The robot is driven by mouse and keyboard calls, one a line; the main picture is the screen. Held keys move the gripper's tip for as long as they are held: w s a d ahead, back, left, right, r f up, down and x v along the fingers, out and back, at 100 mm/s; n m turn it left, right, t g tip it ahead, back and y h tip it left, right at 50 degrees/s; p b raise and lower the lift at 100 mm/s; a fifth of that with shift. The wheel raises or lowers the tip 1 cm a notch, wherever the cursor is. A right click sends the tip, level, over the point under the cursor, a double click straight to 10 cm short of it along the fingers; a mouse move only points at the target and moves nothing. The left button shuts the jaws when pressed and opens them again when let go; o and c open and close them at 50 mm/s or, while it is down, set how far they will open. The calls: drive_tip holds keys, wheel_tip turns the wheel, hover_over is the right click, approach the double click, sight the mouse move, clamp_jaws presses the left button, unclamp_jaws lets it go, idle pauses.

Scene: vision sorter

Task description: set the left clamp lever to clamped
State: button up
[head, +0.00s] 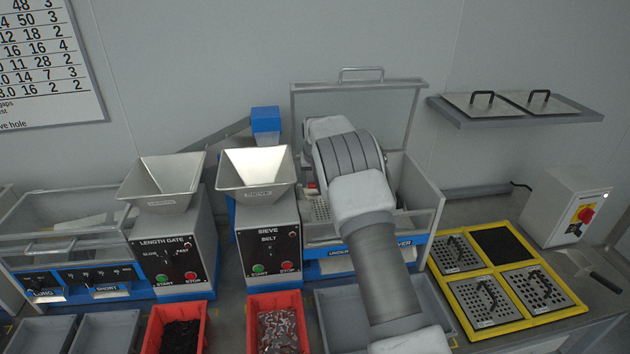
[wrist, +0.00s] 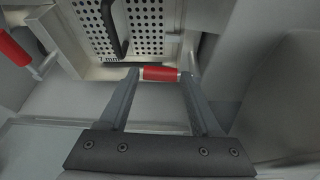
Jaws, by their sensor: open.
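In the wrist view two clamp levers with red grips show by a perforated plate (wrist: 145,22) with a black handle. One red grip (wrist: 14,45) is at the far left edge, on a metal rod. The other red grip (wrist: 160,73) lies crosswise at the plate's near edge. My gripper (wrist: 159,74) is open, with its fingertips on either side of this second grip. I cannot tell whether they touch it. In the head view a small red part (head: 312,186) shows inside the sieve machine, left of my arm. My arm hides the gripper there.
The sieve machine's clear-walled housing (head: 425,190) stands around the work spot, with its lid (head: 357,88) raised behind. A sieve hopper (head: 258,168) stands close on the left. A yellow rack (head: 540,312) with perforated plates lies to the right.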

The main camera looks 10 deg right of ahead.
clamp_jaws()
drive_tip(key=shift+w+d+n, duration=0.1)
drive_tip(key=shift+w+n, duration=0.15)
drive_tip(key=shift+n, duration=0.45)
unclamp_jaws()
drive_tip(key=b+v, duration=0.2)
drive_tip(key=v, duration=1.5)
drive_tip(key=shift+d+r, duration=0.25)
drive_tip(key=shift+d, duration=0.1)
